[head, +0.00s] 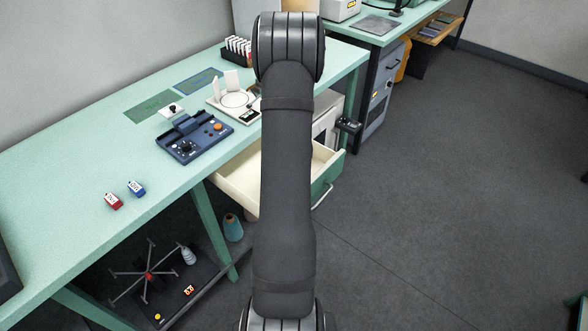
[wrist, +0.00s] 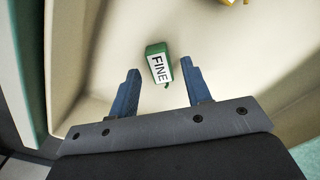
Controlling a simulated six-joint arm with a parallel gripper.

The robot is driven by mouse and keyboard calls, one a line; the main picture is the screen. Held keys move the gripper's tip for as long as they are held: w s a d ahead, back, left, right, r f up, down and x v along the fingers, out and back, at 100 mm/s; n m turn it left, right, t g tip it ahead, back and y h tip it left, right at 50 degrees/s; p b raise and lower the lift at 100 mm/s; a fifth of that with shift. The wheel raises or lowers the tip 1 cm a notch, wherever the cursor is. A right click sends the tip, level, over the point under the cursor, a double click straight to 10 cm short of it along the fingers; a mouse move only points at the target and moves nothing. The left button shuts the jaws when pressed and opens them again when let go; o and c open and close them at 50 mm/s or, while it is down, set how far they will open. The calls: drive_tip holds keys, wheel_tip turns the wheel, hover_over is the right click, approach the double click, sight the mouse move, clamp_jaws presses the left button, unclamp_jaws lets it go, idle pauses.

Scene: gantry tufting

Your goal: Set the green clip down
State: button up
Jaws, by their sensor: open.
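In the wrist view the green clip (wrist: 158,64) lies on the cream floor of the drawer, with a white label reading FINE on its face. My gripper (wrist: 162,82) is open, with one blue finger on each side of the clip and a gap to each. In the head view the open drawer (head: 237,181) juts out under the green bench, partly hidden by my arm. The clip and my gripper do not show in the head view.
A yellow item (wrist: 232,2) shows at the top edge of the wrist view. A red block (head: 113,201) and a blue block (head: 136,188) are on the bench. A blue control box (head: 193,138) sits behind the drawer.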

wheel_tip(320, 180, up, 11)
idle(0.3)
wheel_tip(320, 180, down, 12)
drive_tip(key=shift+f, duration=0.1)
wheel_tip(320, 180, up, 2)
drive_tip(key=shift+r, duration=0.75)
